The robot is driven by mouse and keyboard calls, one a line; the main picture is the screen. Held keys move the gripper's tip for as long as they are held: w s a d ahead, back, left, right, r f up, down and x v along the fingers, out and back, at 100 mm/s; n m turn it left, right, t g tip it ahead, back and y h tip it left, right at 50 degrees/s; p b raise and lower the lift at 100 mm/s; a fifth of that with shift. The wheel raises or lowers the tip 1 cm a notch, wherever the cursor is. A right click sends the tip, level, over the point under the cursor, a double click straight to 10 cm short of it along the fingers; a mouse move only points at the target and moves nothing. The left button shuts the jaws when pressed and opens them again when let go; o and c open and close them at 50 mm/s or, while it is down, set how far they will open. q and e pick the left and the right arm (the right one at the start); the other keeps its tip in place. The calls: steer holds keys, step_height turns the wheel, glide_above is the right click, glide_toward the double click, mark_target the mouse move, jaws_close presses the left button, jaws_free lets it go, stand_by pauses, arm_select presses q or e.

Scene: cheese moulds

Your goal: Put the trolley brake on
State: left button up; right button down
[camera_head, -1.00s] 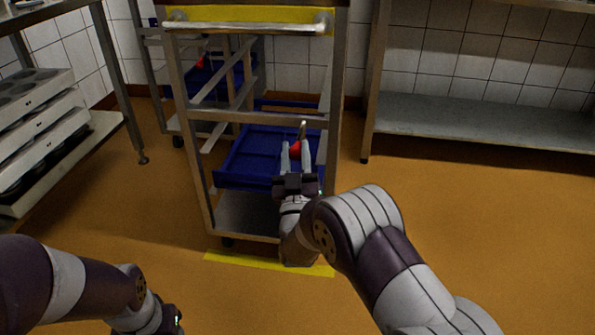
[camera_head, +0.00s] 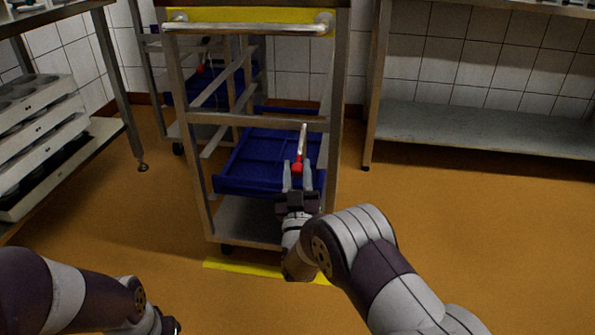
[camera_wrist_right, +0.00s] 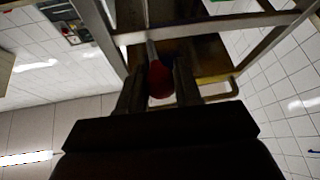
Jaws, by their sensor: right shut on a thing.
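The trolley (camera_head: 202,180) stands in the middle of the head view, a metal frame with a yellow top panel and a bar handle. Its brake lever (camera_head: 303,138) is a pale bar with a red knob (camera_head: 297,167) at its near, lower end. My right gripper (camera_head: 298,176) is shut on the red knob, in front of the trolley's right side. In the right wrist view the red knob (camera_wrist_right: 160,80) sits between the two dark fingers.
Blue crates (camera_head: 245,177) are in the trolley, behind my right gripper. A yellow floor strip (camera_head: 250,271) lies at its foot. A second trolley (camera_head: 172,115) stands behind. A rack of moulds (camera_head: 45,130) is left, a steel shelf (camera_head: 480,128) right. Orange floor is open in front.

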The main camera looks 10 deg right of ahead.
steer(key=shift+f+y, duration=0.2)
steer(key=shift+y, duration=0.1)
steer(key=c, duration=0.8)
jaws_free()
steer(key=shift+a, duration=0.1)
steer(key=p+v, duration=0.2)
steer(key=v, duration=0.1)
steer(key=p+v, duration=0.1)
steer(key=v, duration=0.1)
steer(key=shift+s+r, duration=0.2)
steer(key=shift+r, duration=0.1)
steer(key=p+v, duration=0.1)
steer(key=v, duration=0.2)
steer(key=p+v, duration=0.1)
steer(key=v, duration=0.3)
steer(key=shift+s+f, duration=0.1)
steer(key=shift+f, duration=0.3)
